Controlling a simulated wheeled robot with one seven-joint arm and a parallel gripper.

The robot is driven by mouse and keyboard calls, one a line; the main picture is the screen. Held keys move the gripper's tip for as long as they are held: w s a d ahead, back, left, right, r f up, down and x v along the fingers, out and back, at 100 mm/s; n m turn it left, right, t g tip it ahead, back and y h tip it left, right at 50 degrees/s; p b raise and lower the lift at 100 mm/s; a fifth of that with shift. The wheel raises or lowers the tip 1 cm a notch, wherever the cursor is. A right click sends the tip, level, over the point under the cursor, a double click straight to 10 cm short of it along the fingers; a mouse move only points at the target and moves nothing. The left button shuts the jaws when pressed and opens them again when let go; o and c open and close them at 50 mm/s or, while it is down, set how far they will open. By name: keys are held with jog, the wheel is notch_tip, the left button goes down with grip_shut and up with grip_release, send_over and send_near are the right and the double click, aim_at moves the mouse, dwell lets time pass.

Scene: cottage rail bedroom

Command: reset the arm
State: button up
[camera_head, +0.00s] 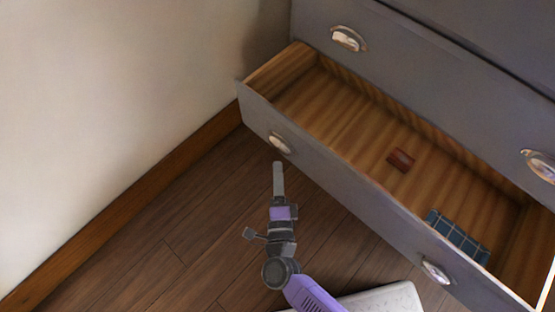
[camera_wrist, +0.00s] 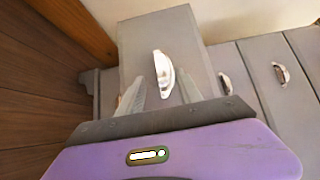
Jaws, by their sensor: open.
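My gripper (camera_head: 278,180) is at the end of my purple and grey arm, low over the floor in front of the open drawer. In the wrist view my gripper (camera_wrist: 162,92) has its two fingers spread apart, with nothing held between them. The drawer's left cup handle (camera_head: 279,143) is just beyond the fingertips in the head view. A pale cup handle (camera_wrist: 163,74) on a grey drawer front shows between the fingers in the wrist view, and the fingers appear apart from it.
The grey dresser's open drawer (camera_head: 330,160) holds a small red-brown object (camera_head: 400,160) and a blue-green checked item (camera_head: 457,237). A closed drawer with a handle (camera_head: 348,39) is above. A cream wall (camera_head: 110,80) stands left. Wooden floor (camera_head: 130,250) is clear.

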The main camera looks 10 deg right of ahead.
jog(key=shift+s+a, duration=0.1)
jog(key=shift+s, duration=0.35)
dwell(0.3)
